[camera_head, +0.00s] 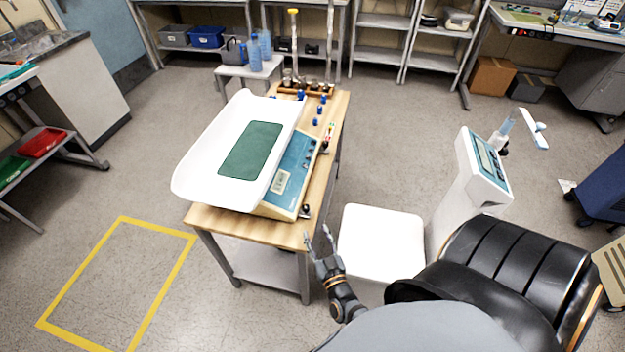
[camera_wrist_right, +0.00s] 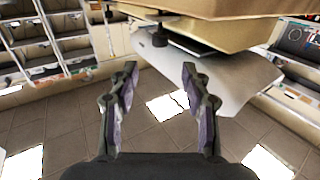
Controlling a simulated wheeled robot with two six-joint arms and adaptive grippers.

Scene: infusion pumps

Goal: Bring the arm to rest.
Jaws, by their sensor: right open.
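My right gripper (camera_head: 318,234) is beside the front right corner of the wooden table (camera_head: 228,222), between that table and the white platform (camera_head: 380,236) of a scale. Its two fingers point away from me and slightly up. In the right wrist view the fingers of this gripper (camera_wrist_right: 159,68) stand wide apart with nothing between them. A pale wooden slab and a grey metal sheet (camera_wrist_right: 222,82) show beyond and above the fingers there. My left gripper is in neither view.
A baby scale with a white tray (camera_head: 190,177) and green pad (camera_head: 251,150) stands on the wooden table. The platform scale's column and display (camera_head: 484,160) rise to the right. A yellow floor outline (camera_head: 75,277) encloses clear floor at left. Metal shelves line the back.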

